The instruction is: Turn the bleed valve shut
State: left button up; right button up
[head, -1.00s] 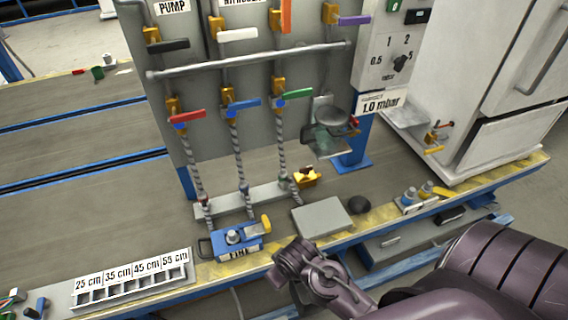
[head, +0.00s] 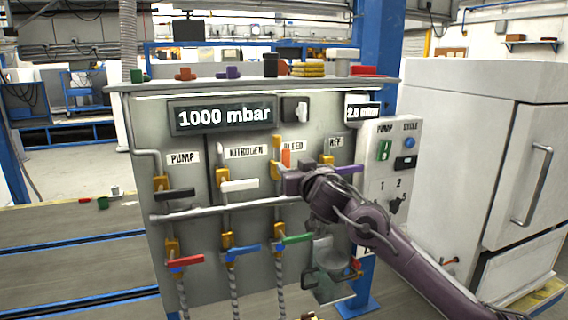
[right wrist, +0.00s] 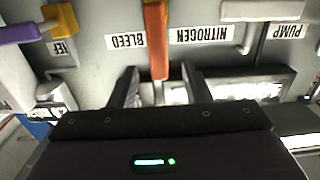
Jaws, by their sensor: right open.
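The bleed valve has an orange lever (head: 286,157) beside the BLEED label on the grey panel. The lever stands upright, in line with its pipe, while its neighbours in that row lie level. My right gripper (head: 284,176) is at the panel, just by the lever, and hides part of the valve in the head view. In the right wrist view, which is upside down, the orange lever (right wrist: 155,38) reaches between the two open fingers (right wrist: 160,82). I cannot tell whether either finger touches it. My left gripper is not in view.
A black lever (head: 174,195), a white lever (head: 240,184) and a purple lever (head: 346,169) sit in the same row. A horizontal pipe (head: 225,211) runs below. The display (head: 222,116) reads 1000 mbar. A control box (head: 392,165) stands to the right.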

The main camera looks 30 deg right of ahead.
aim_at(287, 158)
jog(key=shift+w+d+r, duration=0.15)
jog(key=shift+d+r, duration=0.1)
jog(key=shift+r, duration=0.3)
jog(key=shift+w+d+p, duration=0.1)
jog(key=shift+w+p, duration=0.2)
jog(key=shift+w, duration=0.05)
jog(key=p+x, duration=0.2)
jog(key=x, duration=0.3)
jog(key=shift+w, duration=0.15)
jog(key=shift+w+d+f, duration=0.1)
jog(key=shift+w+d, duration=0.05)
jog(key=shift+w, duration=0.55)
jog(key=shift+c, duration=0.2)
grip_shut()
